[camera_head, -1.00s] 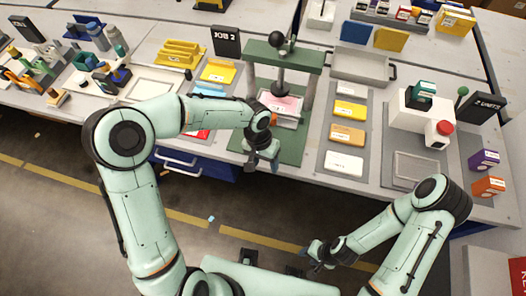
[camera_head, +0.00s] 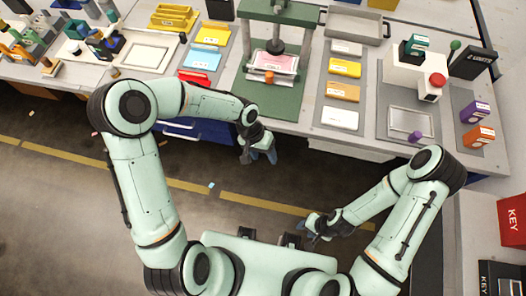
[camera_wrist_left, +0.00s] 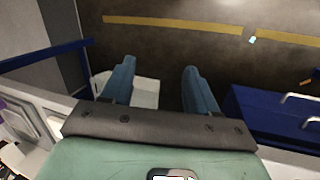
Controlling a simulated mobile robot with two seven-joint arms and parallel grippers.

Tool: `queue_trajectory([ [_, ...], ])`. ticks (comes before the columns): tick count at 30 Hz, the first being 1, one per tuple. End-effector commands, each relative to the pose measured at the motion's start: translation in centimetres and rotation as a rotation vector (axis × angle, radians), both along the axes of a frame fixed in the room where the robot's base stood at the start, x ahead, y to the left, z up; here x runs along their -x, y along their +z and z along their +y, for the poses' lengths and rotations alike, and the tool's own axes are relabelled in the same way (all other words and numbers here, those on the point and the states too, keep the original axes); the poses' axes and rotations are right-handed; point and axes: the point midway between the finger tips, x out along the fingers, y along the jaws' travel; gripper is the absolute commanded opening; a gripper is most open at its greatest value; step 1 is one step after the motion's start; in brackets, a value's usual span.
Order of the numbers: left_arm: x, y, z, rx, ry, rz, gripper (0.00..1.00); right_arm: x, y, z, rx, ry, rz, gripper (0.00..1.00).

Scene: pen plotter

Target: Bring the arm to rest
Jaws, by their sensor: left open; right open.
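My left gripper (camera_head: 258,156) hangs in front of the bench's front edge, over the floor, in the head view. In the left wrist view its two blue fingers (camera_wrist_left: 158,90) stand apart with nothing between them but floor and a pale surface behind. My right gripper (camera_head: 312,232) is low at the centre right of the head view, over the floor and away from the bench. Its fingers are small and partly hidden, and I see nothing held in it.
The bench carries a green press (camera_head: 277,15) with a pink-topped piece (camera_head: 274,64) under it. Coloured cards (camera_head: 345,67) lie to its right, beside a white device with a red button (camera_head: 437,80). Blue drawers (camera_head: 200,132) sit under the bench edge. The floor (camera_head: 60,200) in front is open.

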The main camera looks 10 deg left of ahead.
Motion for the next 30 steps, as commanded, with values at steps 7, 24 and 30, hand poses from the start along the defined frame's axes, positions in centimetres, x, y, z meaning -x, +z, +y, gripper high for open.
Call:
queue_trajectory([
  [7,0.0,0.0,0.0,0.0,0.0,0.0,0.59,0.0,0.0,0.0,0.0,0.0,0.0,0.43],
  [24,9.9,-13.2,0.6,0.123,0.302,0.102,0.59,0.0,0.0,0.0,0.0,0.0,0.0,0.43],
  [30,15.9,-17.6,3.6,0.027,0.459,0.099,0.59,0.0,0.0,0.0,0.0,0.0,0.0,0.43],
])
